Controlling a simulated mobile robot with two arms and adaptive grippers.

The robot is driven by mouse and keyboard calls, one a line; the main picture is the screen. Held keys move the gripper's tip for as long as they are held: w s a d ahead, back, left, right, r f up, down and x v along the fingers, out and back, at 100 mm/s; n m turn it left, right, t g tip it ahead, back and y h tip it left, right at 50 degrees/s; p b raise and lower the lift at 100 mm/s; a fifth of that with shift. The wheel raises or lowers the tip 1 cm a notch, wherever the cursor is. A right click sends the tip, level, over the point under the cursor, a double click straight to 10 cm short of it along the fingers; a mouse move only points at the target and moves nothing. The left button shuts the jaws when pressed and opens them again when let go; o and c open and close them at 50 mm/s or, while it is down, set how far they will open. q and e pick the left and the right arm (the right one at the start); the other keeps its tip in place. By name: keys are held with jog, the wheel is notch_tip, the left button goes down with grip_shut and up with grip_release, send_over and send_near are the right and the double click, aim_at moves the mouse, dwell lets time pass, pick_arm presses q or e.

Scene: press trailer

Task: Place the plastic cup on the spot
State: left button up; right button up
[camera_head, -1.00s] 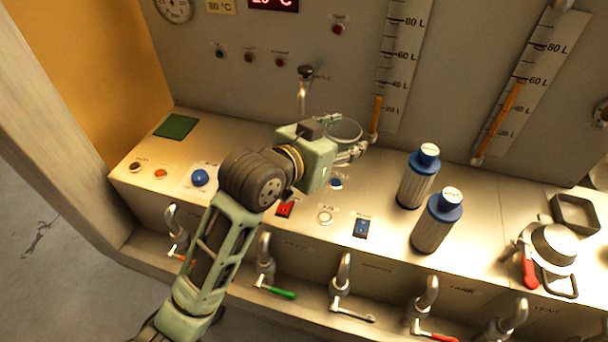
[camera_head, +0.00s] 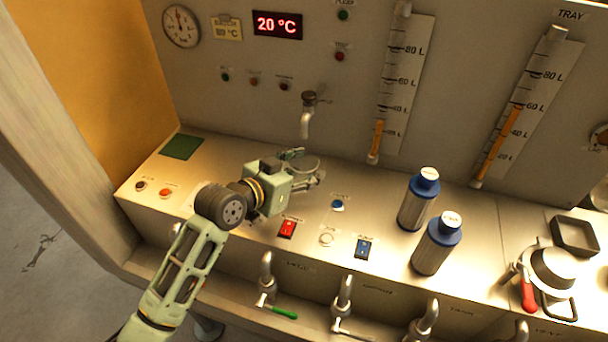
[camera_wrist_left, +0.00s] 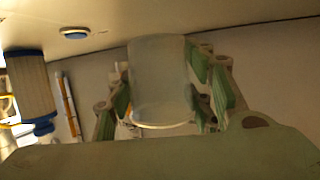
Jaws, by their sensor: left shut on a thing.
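The clear plastic cup (camera_head: 305,162) is held by my left gripper (camera_head: 312,177) above the counter, below and near the wall tap. In the left wrist view the translucent cup (camera_wrist_left: 160,80) stands between the green-padded fingers (camera_wrist_left: 162,98), which are shut on it. A dark green square (camera_head: 181,147) lies flat at the counter's back left corner. It is bare and looks like the spot. The gripper is to the right of it. My right gripper does not show.
Two blue-capped bottles (camera_head: 419,199) (camera_head: 437,243) stand right of the gripper. A wall tap (camera_head: 307,115) hangs just behind the cup. Buttons and a red switch (camera_head: 288,228) line the counter. The counter between the gripper and the green square looks clear.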

pick_arm(q)
notch_tip(320, 180, down, 2)
jog(key=shift+f, duration=0.1)
jog(key=shift+f, duration=0.15)
jog(key=o, duration=1)
jog(key=shift+c, duration=0.2)
